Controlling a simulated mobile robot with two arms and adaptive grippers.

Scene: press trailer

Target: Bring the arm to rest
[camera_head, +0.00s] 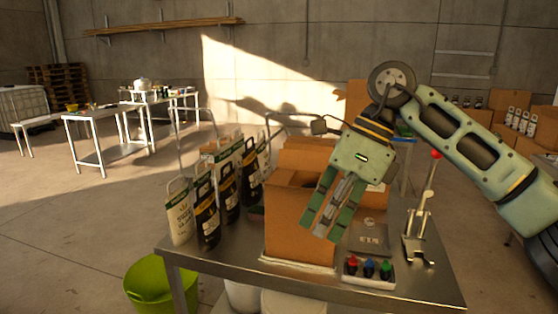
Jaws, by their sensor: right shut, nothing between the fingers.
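My right arm (465,140) comes in from the right and bends down at its wrist. My right gripper (321,218) is green, points down and to the left, and is shut with nothing in it. It shows in front of an open cardboard box (285,230) on the metal table and hides part of the box's front. I cannot tell the gap between the fingers and the box. My left gripper is not in view.
The metal table (222,258) bears several bag-like packs (207,215) on the left. A lever with a red knob (418,225) and a tray of coloured buttons (369,272) stand on the right. A green tub (150,285) is on the floor. Open floor lies to the left.

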